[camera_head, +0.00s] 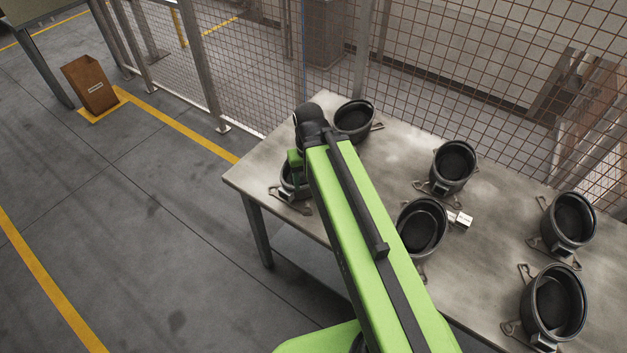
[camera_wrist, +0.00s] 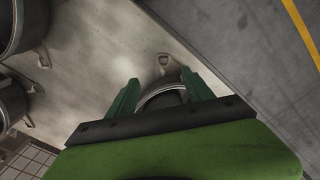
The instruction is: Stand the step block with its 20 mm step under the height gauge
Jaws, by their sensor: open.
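In the wrist view the two green fingers of my gripper (camera_wrist: 160,78) are apart. A black round compressor pot (camera_wrist: 165,98) shows between and below them, and I cannot tell how far below. In the head view my arm's end hangs over the table's left end, above that pot (camera_head: 292,184), and my arm hides part of it. A small pale block with a dark marking (camera_head: 462,220) lies on the table beside a middle pot. It may be the step block, but it is too small to be sure. I cannot make out a height gauge.
The grey table (camera_head: 400,150) bears several more black pots with metal feet, including one at the back left (camera_head: 354,119) and one at the front right (camera_head: 553,302). A mesh fence (camera_head: 440,60) runs behind it. A brown bin (camera_head: 89,84) stands far left; the floor between is clear.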

